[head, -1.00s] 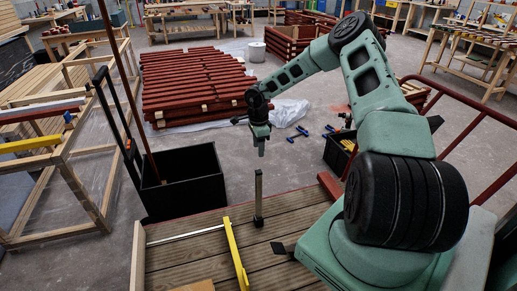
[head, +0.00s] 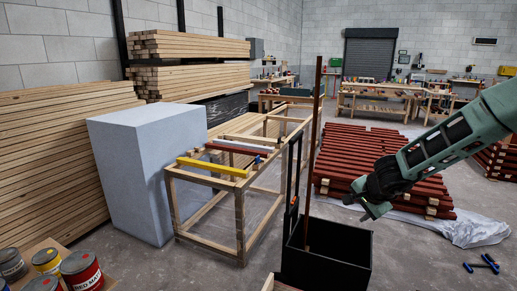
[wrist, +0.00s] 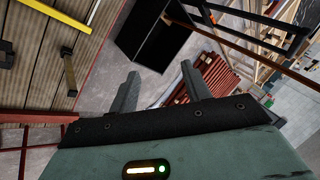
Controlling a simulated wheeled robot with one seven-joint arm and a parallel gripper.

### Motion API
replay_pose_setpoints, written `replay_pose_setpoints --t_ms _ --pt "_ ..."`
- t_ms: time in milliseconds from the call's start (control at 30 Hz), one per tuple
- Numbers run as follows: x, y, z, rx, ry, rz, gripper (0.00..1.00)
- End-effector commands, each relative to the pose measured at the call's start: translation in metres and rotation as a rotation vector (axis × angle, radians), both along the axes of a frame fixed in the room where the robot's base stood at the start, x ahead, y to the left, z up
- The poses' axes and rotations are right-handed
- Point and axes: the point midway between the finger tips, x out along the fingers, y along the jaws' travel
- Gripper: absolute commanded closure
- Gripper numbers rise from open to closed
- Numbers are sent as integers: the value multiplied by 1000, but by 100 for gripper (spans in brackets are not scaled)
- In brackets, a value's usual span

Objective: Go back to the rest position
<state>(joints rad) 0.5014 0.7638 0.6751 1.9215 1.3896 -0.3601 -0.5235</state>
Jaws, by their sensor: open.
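My gripper (head: 368,208) is at the end of my green arm at the right of the head view, in front of the stack of red battens (head: 385,170). In the wrist view its two fingers (wrist: 158,92) stand apart with nothing between them, so it is open and empty. It hangs in the air, to the right of and above the black bin (head: 325,258), and touches nothing that I can see. The wrist view also shows the bin (wrist: 150,38) beyond the fingers and the wooden deck (wrist: 35,60) at the left.
A wooden frame bench (head: 240,205) carries a yellow batten (head: 212,166) and a red one. A tall grey block (head: 150,165) stands left of it. Paint cans (head: 80,270) are at the lower left. A red-brown pole (head: 313,150) rises from the bin. Blue clamps (head: 482,264) lie on the floor.

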Motion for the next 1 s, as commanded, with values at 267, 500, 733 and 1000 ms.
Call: replay_pose_setpoints --t_ms 267,500,733,1000 --pt "-90 170 72 -51 -80 645 52" --pt "-244 241 100 -156 37 1197 52" --pt "-379 211 110 -370 254 1585 52" --pt "-422 175 113 -507 368 1706 52"
